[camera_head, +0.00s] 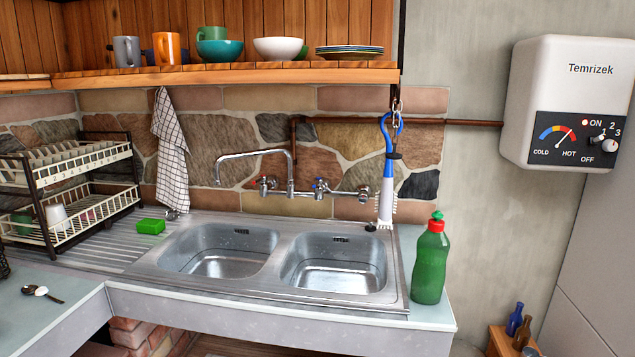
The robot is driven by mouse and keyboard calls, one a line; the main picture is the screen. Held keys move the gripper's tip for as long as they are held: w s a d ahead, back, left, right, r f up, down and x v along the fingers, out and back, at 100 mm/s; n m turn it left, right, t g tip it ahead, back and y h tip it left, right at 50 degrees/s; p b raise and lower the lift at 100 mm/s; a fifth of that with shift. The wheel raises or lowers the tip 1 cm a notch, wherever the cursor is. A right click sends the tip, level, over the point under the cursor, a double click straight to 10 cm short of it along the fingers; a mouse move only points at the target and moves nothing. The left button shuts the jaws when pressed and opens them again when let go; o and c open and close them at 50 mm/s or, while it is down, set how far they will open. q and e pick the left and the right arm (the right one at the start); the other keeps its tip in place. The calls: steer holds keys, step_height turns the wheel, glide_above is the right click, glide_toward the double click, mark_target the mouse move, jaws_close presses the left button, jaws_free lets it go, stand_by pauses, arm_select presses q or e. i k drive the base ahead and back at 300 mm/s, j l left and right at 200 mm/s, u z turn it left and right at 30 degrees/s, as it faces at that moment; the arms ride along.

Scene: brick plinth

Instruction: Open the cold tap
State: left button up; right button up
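A chrome wall tap is mounted on the stone wall behind the double sink. Its curved spout (253,154) reaches left over the left basin. The left tap handle (266,185) shows a reddish mark. The right tap handle (320,187) shows a small blue mark with some red near it. The marks are too small to read for certain, and I cannot tell how far either handle is turned. No water is seen flowing from the spout. Neither of my grippers is in view.
The double sink (275,292) lies below the tap. A green bottle (431,265) stands at its right and a blue-and-white brush (387,175) hangs right of the tap. A checked towel (171,150) hangs at left. A wooden shelf (230,75) with dishes runs above.

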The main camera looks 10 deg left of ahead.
mark_target(319, 181)
steer(key=i+j, duration=0.15)
steer(key=j, duration=0.15)
steer(key=i+j, duration=0.15)
steer(key=j, duration=0.2)
steer(key=i+j, duration=0.15)
steer(key=j, duration=0.15)
steer(key=i+j, duration=0.15)
steer(key=j, duration=0.2)
steer(key=i+j, duration=0.15)
steer(key=j, duration=0.15)
